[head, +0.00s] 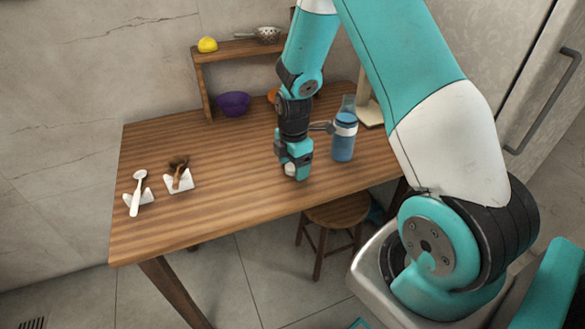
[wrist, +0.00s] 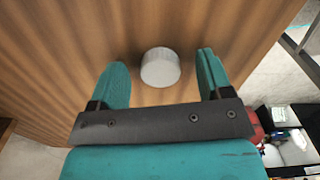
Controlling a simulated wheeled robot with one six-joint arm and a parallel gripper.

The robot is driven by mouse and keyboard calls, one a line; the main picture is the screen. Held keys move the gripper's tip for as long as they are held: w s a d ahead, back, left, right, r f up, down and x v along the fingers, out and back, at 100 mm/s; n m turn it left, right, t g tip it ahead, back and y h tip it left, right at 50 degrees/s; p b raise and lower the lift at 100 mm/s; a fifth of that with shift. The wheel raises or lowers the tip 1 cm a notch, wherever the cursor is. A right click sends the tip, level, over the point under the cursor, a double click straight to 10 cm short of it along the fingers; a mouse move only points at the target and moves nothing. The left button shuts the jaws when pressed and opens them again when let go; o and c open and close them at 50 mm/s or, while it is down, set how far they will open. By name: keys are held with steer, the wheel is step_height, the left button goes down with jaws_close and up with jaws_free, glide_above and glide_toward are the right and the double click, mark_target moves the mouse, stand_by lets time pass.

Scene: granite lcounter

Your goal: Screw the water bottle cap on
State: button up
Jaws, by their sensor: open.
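The water bottle (head: 343,148) stands upright on the wooden table, blue with a white band and a paler narrow top. The white round cap (wrist: 160,69) sits on the table in the wrist view, between the two teal fingers. My gripper (head: 297,174) points down at the table, left of the bottle. In the wrist view my gripper (wrist: 162,62) is open, with a gap on each side of the cap. The fingers do not appear to touch it. In the head view the cap is mostly hidden by the gripper.
Two white rests hold a white spoon (head: 138,190) and a brown utensil (head: 179,170) at the table's left. A purple bowl (head: 234,103) stands at the back under a wooden shelf (head: 240,46). A stool (head: 336,213) is below the front edge. The table's middle left is clear.

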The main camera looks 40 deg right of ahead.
steer(key=c, duration=1)
